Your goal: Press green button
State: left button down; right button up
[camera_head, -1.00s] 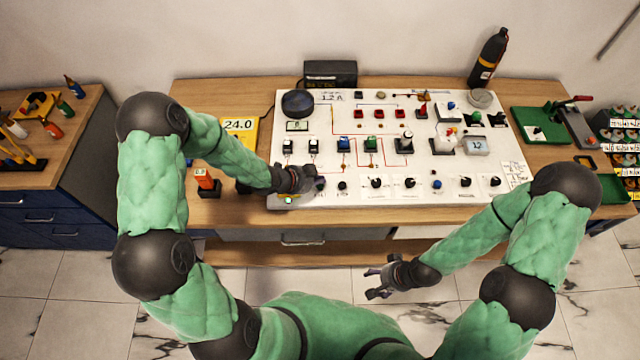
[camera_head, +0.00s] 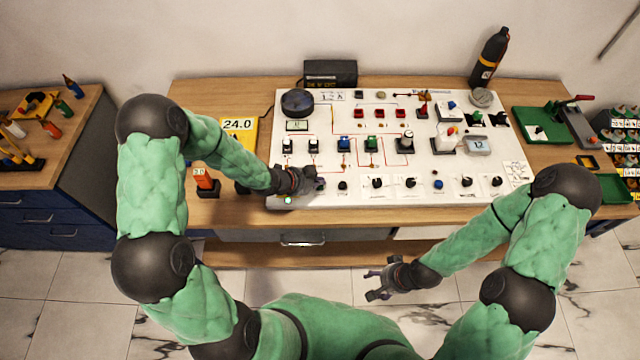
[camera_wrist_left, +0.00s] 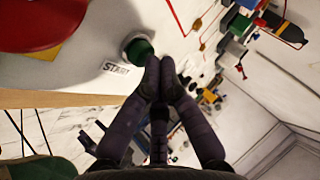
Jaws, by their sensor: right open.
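My left gripper (camera_wrist_left: 158,66) is shut and empty. Its fingertips are right at the lower right edge of the button; I cannot tell whether they touch it. In the head view my left gripper (camera_head: 316,184) is low over the front left part of the white panel (camera_head: 325,199), and the button cannot be made out there. My right gripper (camera_head: 372,284) is open and empty, in front of the table.
A red round button (camera_wrist_left: 40,22) on a yellow base is close to the left in the wrist view. A small green glowing spot (camera_head: 288,200) is on the panel's front left edge. Several knobs and switches stand on the panel. A yellow meter (camera_head: 238,130) stands left of it.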

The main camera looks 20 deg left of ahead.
pick_arm(q)
jog(key=shift+f+b, duration=0.3)
jog(key=shift+r, duration=0.1)
dwell(0.5)
jog(key=shift+r+p, duration=0.7)
jog(key=shift+r, duration=0.15)
notch_tip(320, 180, up, 5)
jog(key=p, duration=0.4)
dwell(0.9)
